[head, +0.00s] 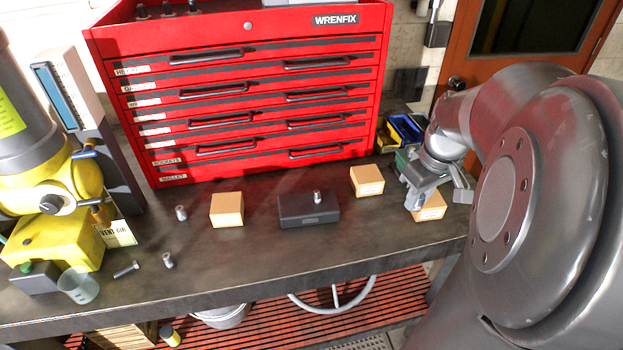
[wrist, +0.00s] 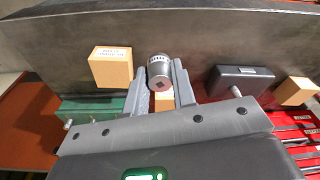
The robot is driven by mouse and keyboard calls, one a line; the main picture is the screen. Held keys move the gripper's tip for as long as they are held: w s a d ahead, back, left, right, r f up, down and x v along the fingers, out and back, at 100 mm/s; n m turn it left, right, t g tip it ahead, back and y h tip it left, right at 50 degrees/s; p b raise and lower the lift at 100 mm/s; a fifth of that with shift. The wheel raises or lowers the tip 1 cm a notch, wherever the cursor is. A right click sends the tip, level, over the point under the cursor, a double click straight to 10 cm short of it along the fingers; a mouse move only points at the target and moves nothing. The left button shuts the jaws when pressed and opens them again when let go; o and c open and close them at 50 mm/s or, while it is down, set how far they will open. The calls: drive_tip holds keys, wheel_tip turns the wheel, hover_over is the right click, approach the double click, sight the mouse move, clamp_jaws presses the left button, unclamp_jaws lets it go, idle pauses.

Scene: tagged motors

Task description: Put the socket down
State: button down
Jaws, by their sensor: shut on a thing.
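My gripper (wrist: 159,72) is shut on a silver socket (wrist: 159,66), its square drive hole facing the wrist camera. The gripper also shows in the head view (head: 413,197), above the right end of the bench, where I cannot make out the socket. A wooden block (head: 430,208) is just beside and below it; in the wrist view that block (wrist: 111,68) is left of the socket. A dark block (head: 308,211) with a small silver upright piece on top stands mid-bench. Two other sockets (head: 181,213) (head: 168,260) are on the bench at left.
Two more wooden blocks (head: 227,210) (head: 367,181) flank the dark block. A red tool chest (head: 250,90) stands behind. Left are a yellow machine (head: 55,240), a clear cup (head: 79,286) and a bolt (head: 126,269). The bench front (head: 300,255) is clear.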

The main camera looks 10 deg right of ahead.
drive_tip(key=w+a+r+n, duration=0.3)
drive_tip(key=w+a, duration=0.8)
hover_over(301, 196)
drive_tip(key=d, duration=0.1)
drive_tip(key=f, duration=0.6)
drive_tip(key=shift+s, duration=0.35)
drive_tip(key=shift+w+a+f, duration=0.2)
drive_tip(key=shift+a+f, duration=0.1)
drive_tip(key=shift+a, duration=0.05)
drive_tip(key=shift+f, duration=1.9)
drive_tip(key=shift+f, duration=0.15)
drive_tip(key=c, duration=1.2)
unclamp_jaws()
